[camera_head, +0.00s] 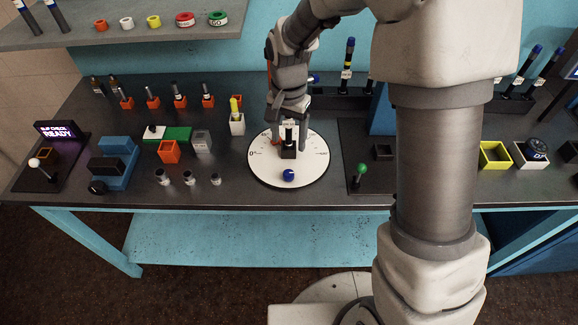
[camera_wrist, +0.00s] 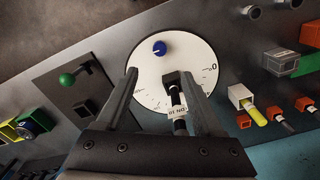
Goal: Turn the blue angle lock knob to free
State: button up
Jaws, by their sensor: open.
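The blue angle lock knob (camera_head: 288,175) sits near the front edge of a round white dial plate (camera_head: 262,174) with angle marks. It also shows in the wrist view (camera_wrist: 159,47), beyond my fingertips. My gripper (camera_head: 290,146) is open, pointing down over the middle of the dial, behind the knob and apart from it. In the wrist view the open fingers (camera_wrist: 160,76) straddle a dark holder (camera_wrist: 171,77) with a hose end bearing a white label (camera_wrist: 177,112). The fingers do not appear closed on it. The knob's lock marking is too small to read.
A green-topped lever (camera_head: 361,169) stands right of the dial. Three small fittings (camera_head: 189,178) and an orange bin (camera_head: 169,151) lie to the left. A white holder with a yellow piece (camera_head: 237,123) is close behind left. The bench front before the knob is clear.

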aim_at(289, 172)
notch_tip(289, 172, down, 12)
jog(key=shift+f, duration=0.25)
dwell(0.3)
grip_shut()
